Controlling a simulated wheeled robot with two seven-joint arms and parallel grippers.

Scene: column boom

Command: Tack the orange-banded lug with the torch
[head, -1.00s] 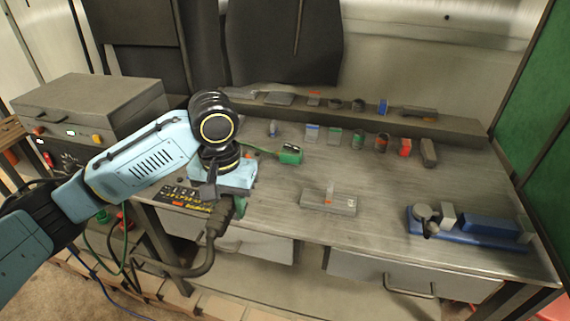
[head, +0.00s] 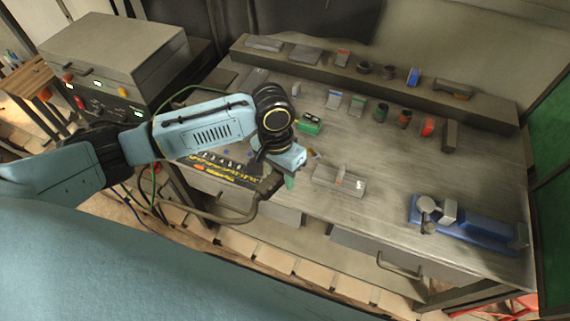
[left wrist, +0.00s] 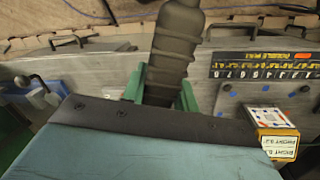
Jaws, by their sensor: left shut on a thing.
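My left gripper (head: 288,180) is at the bench's front edge, left of the grey plate (head: 352,187). In the left wrist view its green fingers (left wrist: 162,92) are shut on the torch (left wrist: 178,45), a dark ribbed handle. The torch's grey handle and hose (head: 265,190) also show in the head view; its tip is hidden. A small upright lug (head: 340,172) with an orange-red band stands on the grey plate. The gripper and torch are apart from the lug. My right gripper is out of view.
A welding machine (head: 115,60) stands at the left. A green clamp (head: 310,123) lies behind the gripper. A blue fixture (head: 465,238) sits at the right. Bench between plate and fixture is clear.

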